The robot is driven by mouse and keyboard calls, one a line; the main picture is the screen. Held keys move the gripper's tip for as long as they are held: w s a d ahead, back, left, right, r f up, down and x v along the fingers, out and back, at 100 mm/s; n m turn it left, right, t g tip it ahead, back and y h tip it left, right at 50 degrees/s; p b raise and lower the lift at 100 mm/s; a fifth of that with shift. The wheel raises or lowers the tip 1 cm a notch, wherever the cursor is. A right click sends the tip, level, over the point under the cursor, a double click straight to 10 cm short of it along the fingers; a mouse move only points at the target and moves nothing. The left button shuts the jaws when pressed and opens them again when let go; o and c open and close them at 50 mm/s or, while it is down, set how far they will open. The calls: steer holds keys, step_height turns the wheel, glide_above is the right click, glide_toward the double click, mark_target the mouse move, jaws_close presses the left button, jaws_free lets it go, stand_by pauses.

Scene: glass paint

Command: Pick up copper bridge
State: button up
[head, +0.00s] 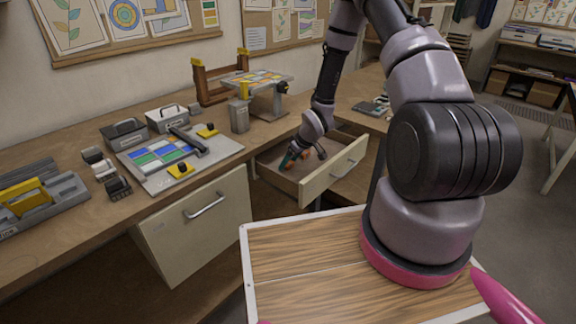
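My gripper (291,158) reaches down into the open drawer (332,184) below the bench top. One teal fingertip shows, and small orange-copper patches show beside it. The gripper is too small and too much covered by my wrist to tell its opening or whether it holds something. I cannot clearly make out a copper bridge; the orange-copper patch (306,154) in the drawer may be part of it. A brown frame with yellow ends (211,86) stands at the back of the bench, beside a raised plate with coloured panes (257,78).
My arm hides part of the right bench.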

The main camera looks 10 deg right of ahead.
mark_target(290, 163)
jaws_close()
step_height(290, 163, up, 10)
stand_by(0.4)
steer(key=shift+r, duration=1.5)
